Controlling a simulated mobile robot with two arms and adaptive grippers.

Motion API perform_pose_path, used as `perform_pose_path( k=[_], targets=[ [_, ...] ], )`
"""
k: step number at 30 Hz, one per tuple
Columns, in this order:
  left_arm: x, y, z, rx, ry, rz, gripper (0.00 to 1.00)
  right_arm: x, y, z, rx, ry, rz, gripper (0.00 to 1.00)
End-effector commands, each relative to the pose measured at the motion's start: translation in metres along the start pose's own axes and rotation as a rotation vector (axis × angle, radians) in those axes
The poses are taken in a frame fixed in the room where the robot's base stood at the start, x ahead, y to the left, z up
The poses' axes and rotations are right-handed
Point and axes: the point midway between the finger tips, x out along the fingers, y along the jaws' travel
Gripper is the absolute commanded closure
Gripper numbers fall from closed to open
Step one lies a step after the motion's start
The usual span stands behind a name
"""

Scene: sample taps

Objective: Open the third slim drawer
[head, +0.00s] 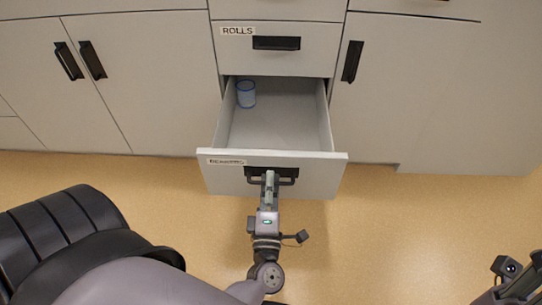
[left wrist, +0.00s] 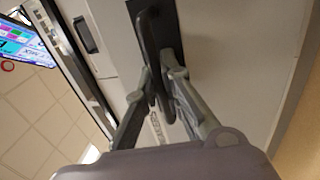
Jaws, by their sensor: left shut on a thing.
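A slim grey drawer (head: 215,178) below the one labelled ROLLS stands pulled well out of the cabinet. Its label is too small to read surely. A blue cup-like container (head: 246,94) stands inside at the back left. My left gripper (head: 269,178) is shut on the drawer's black handle (head: 289,172). In the left wrist view, the two fingers of the left gripper (left wrist: 160,85) close around the handle (left wrist: 145,38).
The ROLLS drawer (head: 310,37) above is closed. Cabinet doors (head: 130,75) on the left and a door (head: 410,95) on the right are closed. The tan floor in front is clear. A screen (left wrist: 22,40) shows in the left wrist view.

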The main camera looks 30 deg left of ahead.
Motion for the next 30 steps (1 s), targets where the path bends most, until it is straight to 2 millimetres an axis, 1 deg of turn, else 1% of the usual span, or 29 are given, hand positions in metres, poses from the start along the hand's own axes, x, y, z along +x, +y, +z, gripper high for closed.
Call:
perform_pose_path(
  k=[1, 3, 6, 12, 20, 21, 24, 30],
  targets=[
    [-0.006, 0.002, 0.0, -0.001, -0.001, -0.003, 1.0, 0.0, 0.0, 0.0, 0.001, -0.005, 0.002, 0.6],
    [-0.013, 0.003, 0.001, -0.001, -0.001, -0.002, 1.0, 0.0, 0.0, -0.001, 0.001, -0.008, 0.003, 0.6],
    [-0.019, 0.004, 0.001, -0.001, -0.001, -0.002, 1.0, -0.001, 0.0, -0.001, 0.002, -0.013, 0.005, 0.6],
    [-0.023, 0.004, 0.001, 0.0, -0.001, 0.0, 1.0, -0.001, 0.0, -0.001, 0.002, -0.014, 0.005, 0.6],
    [-0.023, 0.004, 0.001, 0.0, -0.001, -0.001, 1.0, -0.001, 0.0, -0.001, 0.002, -0.014, 0.005, 0.6],
    [-0.023, 0.004, 0.001, -0.001, -0.001, -0.001, 0.9, -0.001, 0.0, -0.001, 0.002, -0.014, 0.005, 0.6],
    [-0.022, 0.004, 0.001, 0.0, -0.001, -0.001, 0.84, -0.001, 0.0, -0.001, 0.002, -0.014, 0.005, 0.6],
    [-0.022, 0.004, 0.0, 0.0, 0.0, 0.0, 0.83, -0.001, 0.0, -0.001, 0.002, -0.014, 0.005, 0.6]
  ],
)
